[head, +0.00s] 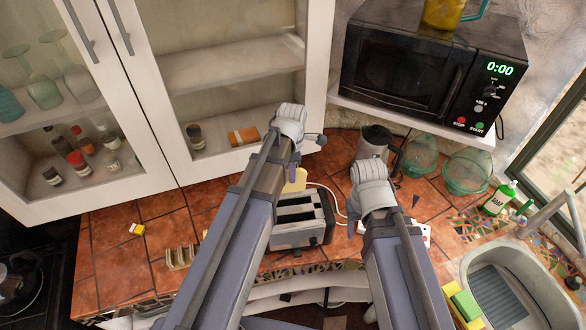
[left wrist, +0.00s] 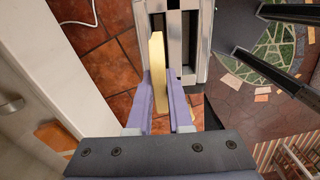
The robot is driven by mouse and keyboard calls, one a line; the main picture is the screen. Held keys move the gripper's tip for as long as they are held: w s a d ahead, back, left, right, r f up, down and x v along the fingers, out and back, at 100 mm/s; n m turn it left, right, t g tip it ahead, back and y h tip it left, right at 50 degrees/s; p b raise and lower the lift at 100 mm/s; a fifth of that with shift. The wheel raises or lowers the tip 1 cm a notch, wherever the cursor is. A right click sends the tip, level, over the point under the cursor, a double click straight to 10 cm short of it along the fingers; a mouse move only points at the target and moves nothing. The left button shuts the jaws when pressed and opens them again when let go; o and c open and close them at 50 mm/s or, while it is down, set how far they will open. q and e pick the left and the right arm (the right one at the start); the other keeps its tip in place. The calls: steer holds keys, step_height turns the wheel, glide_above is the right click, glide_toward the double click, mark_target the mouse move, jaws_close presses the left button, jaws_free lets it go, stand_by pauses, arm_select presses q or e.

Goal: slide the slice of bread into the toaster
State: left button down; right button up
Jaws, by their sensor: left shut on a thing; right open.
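The slice of bread (left wrist: 158,75) is pale yellow and held on edge between the two purple fingers of my left gripper (left wrist: 161,82). It also shows in the head view (head: 296,181), partly hidden by my left arm. The silver and black toaster (head: 301,217) stands on the tiled counter with two open slots. In the left wrist view, the slice's far end overlaps the left slot of the toaster (left wrist: 203,45). I cannot tell whether it is inside. My right gripper (left wrist: 247,32) is open and empty, right of the toaster in that view.
A toast rack (head: 182,257) and a small yellow box (head: 137,229) are on the left counter. A steel canister (head: 374,140) and green glass jars (head: 419,154) stand behind. The microwave (head: 420,75) is above them; the sink (head: 508,278) is at right.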

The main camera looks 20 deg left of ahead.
mark_target(292, 191)
arm_select(q)
steer(key=shift+f, duration=0.15)
steer(key=shift+f+b, duration=0.15)
steer(key=shift+b, duration=0.15)
step_height(292, 191, down, 4)
steer(key=b, duration=0.4)
steer(key=shift+f+b, duration=0.35)
stand_by(1.3)
steer(key=shift+f+b, duration=1.75)
steer(key=shift+f, duration=0.05)
steer(key=shift+f, duration=0.1)
steer(key=c, duration=1)
jaws_free()
